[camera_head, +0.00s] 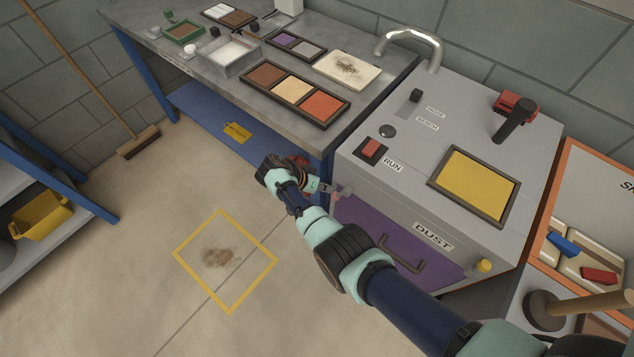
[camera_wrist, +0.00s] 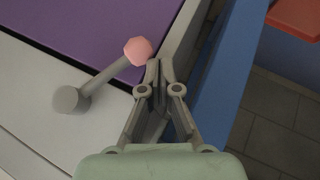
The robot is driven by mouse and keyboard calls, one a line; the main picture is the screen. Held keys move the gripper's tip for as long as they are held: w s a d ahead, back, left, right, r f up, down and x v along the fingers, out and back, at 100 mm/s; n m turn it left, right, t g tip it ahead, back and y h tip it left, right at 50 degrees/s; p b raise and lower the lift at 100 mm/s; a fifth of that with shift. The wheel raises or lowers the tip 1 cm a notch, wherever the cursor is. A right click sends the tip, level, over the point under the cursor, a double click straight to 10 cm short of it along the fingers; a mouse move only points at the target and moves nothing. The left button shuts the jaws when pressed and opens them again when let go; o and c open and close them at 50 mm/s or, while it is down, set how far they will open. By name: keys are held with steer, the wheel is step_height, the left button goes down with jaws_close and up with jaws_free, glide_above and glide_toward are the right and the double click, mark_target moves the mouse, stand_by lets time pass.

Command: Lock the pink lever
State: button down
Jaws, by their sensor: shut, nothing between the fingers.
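The pink lever (camera_wrist: 138,50) shows in the wrist view as a grey rod with a pink faceted knob. It runs from a round grey pivot (camera_wrist: 70,100) up and right to the knob, beside the cabinet's purple panel (camera_wrist: 80,25). My gripper (camera_wrist: 160,66) is shut and empty, its fingertips just right of the knob. I cannot tell whether they touch it. In the head view my gripper (camera_head: 328,188) is at the left front edge of the grey cabinet (camera_head: 350,155). The lever is too small and partly covered there to make out clearly.
The purple drawer front (camera_head: 385,240) below has a dark handle (camera_head: 407,262) and a DUST label. A yellow knob (camera_head: 484,265) sits at its right. The floor at left is mostly open.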

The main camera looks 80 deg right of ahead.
mark_target(333, 197)
steer(key=shift+s+a+f+p, duration=0.15)
steer(key=shift+s+a+f, duration=0.3)
steer(key=shift+s+f, duration=0.2)
steer(key=shift+s+a+f+p, duration=0.15)
steer(key=shift+s+a+f, duration=0.25)
steer(key=shift+s+f, duration=0.2)
